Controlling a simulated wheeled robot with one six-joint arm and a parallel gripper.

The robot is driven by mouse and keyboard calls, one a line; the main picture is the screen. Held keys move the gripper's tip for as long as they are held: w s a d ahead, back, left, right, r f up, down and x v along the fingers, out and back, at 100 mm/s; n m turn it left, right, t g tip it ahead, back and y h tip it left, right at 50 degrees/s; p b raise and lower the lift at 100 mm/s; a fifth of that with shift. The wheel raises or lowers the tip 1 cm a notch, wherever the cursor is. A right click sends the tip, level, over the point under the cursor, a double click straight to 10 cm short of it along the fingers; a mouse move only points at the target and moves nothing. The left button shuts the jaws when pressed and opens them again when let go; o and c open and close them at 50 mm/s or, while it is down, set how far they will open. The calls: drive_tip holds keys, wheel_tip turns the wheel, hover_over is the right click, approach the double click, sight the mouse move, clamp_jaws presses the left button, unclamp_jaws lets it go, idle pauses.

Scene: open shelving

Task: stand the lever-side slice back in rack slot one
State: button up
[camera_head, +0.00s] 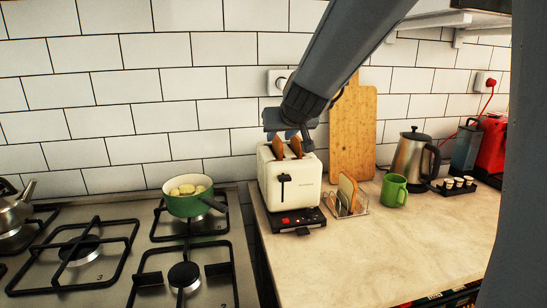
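A cream toaster (308,189) stands at the counter's left end, its black lever (284,187) on the face towards me. Two browned slices stick up from its top, a left slice (277,151) and a right slice (297,148). My gripper (290,138) is over the toaster, close above the slices. Its fingertips are small and dark, and I cannot tell whether they are open or touch a slice. A wire rack (361,208) stands just right of the toaster with one rack slice (347,190) upright in it. The rack's other slots are hard to make out.
A green mug (394,190) stands right of the rack, with a kettle (407,160) behind it. A wooden board (353,130) leans on the tiled wall. A green pot (190,204) sits on the hob at left. The front counter is clear.

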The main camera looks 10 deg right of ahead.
sight(279, 139)
drive_tip(key=x, duration=0.1)
drive_tip(key=b+x, duration=0.1)
drive_tip(key=shift+w+d+f, duration=0.1)
drive_tip(key=shift+w+d, duration=0.1)
drive_tip(key=shift+w, duration=0.2)
drive_tip(key=shift+d+b+x, duration=0.15)
drive_tip(key=shift+b+x, duration=0.65)
drive_tip(key=shift+x, duration=0.45)
drive_tip(key=shift+d+b+x, duration=0.1)
drive_tip(key=shift+b+x, duration=0.7)
drive_tip(key=shift+x, duration=0.45)
clamp_jaws()
